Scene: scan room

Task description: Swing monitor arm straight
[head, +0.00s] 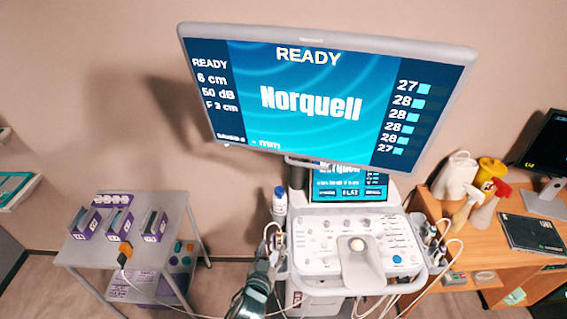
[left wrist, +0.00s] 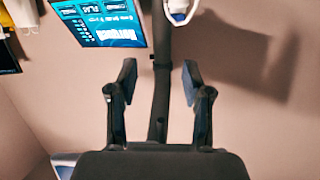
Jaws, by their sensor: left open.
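The large monitor (head: 315,90) with a blue READY screen hangs above the ultrasound console (head: 350,245) and looks turned and slanted in the head view. Its support arm is hidden behind it there. My left gripper (head: 268,250) is low at the console's left side, beside a white-and-blue bottle (head: 280,200). In the left wrist view my left gripper (left wrist: 159,82) is open, with a dark upright bar (left wrist: 160,105) showing between its fingers. I cannot tell whether that bar is the monitor arm or how far off it is. My right gripper is not in view.
A small touch screen (head: 348,187) sits below the monitor. A grey cart (head: 95,247) with purple holders stands left. A wooden desk (head: 480,245) with spray bottles (head: 487,205) stands right. Cables hang around the console. The wall behind is bare.

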